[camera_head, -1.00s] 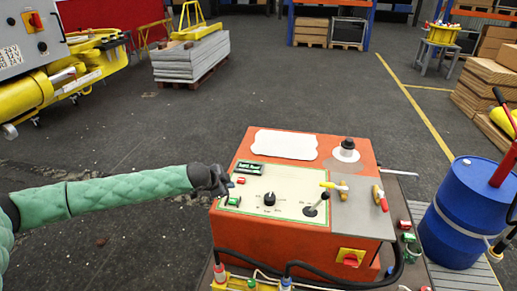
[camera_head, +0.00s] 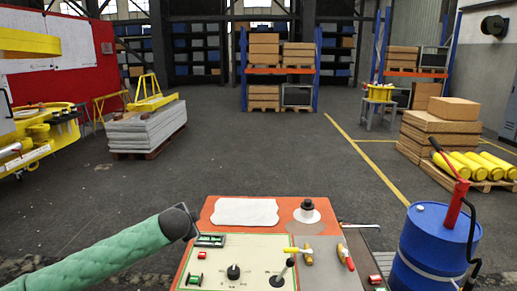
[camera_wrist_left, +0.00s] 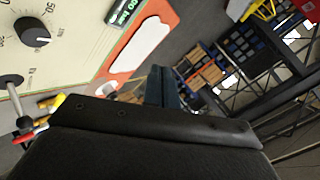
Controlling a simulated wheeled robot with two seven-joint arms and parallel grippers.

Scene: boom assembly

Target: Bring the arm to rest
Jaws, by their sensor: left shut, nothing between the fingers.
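My left arm, in a green padded sleeve, comes in from the lower left in the head view. Its dark left gripper (camera_head: 191,226) is above the left edge of the orange control box (camera_head: 217,206), near the green display (camera_head: 210,240). In the left wrist view the closed fingers (camera_wrist_left: 161,88) point away with nothing between them. The box's panel carries a black knob (camera_head: 234,271), a black lever (camera_head: 283,272) and yellow and red handles (camera_head: 345,257). The wrist view also shows the knob (camera_wrist_left: 32,32) and display (camera_wrist_left: 120,12). My right gripper is out of view.
A blue barrel (camera_head: 433,250) with a red pump stands right of the box. Grey slabs (camera_head: 146,130) on a pallet and yellow machinery (camera_head: 40,140) are at left. Boxes (camera_head: 430,133) and yellow cylinders (camera_head: 480,166) are at right. The middle floor is open.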

